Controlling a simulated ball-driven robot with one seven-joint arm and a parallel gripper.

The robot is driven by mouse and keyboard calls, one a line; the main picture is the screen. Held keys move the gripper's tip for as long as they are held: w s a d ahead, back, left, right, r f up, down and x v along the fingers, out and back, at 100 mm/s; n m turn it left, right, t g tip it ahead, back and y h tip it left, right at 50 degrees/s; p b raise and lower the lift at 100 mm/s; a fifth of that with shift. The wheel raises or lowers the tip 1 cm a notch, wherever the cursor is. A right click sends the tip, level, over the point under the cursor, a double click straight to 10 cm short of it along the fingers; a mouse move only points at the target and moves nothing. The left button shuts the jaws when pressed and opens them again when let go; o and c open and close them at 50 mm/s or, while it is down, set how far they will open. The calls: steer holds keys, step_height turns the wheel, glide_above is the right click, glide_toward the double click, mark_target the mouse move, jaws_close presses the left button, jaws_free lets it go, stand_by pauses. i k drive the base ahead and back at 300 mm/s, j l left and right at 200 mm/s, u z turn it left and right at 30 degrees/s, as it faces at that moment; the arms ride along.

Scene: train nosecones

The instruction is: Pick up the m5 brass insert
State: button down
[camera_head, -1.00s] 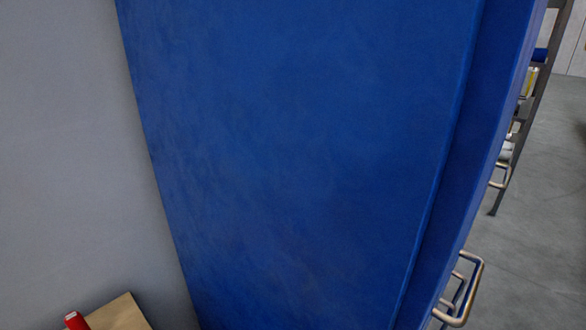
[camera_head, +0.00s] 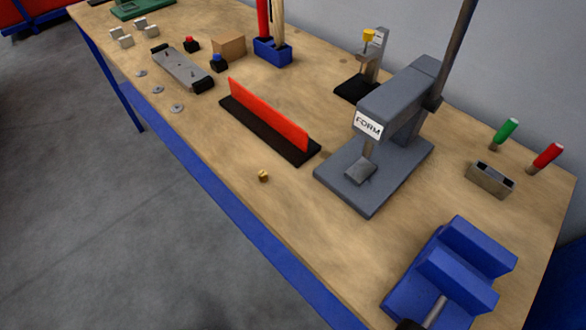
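A small brass-coloured piece (camera_head: 263,176), which looks like the m5 brass insert, sits on the wooden workbench top (camera_head: 215,165) near its front edge. It lies in front of a red upright strip on a black base (camera_head: 268,120) and to the left of a grey press labelled FORM (camera_head: 385,135). It is too small to make out its thread or size. My gripper is not in view.
A blue vise (camera_head: 455,275) stands at the bench's right end. A slotted metal block (camera_head: 490,180) and green (camera_head: 504,133) and red (camera_head: 546,157) handles are behind it. A grey metal plate (camera_head: 182,68) and several washers lie at left. Open floor (camera_head: 90,220) lies in front.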

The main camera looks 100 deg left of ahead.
mark_target(262, 175)
steer(key=k+l+u, duration=0.1)
steer(key=u, duration=0.3)
steer(key=k+u, duration=0.2)
steer(key=u, duration=0.2)
steer(key=k+u, duration=0.2)
steer(key=u, duration=0.2)
steer(key=i+j+u, duration=0.1)
steer(key=i+u, duration=0.4)
steer(key=u, duration=0.2)
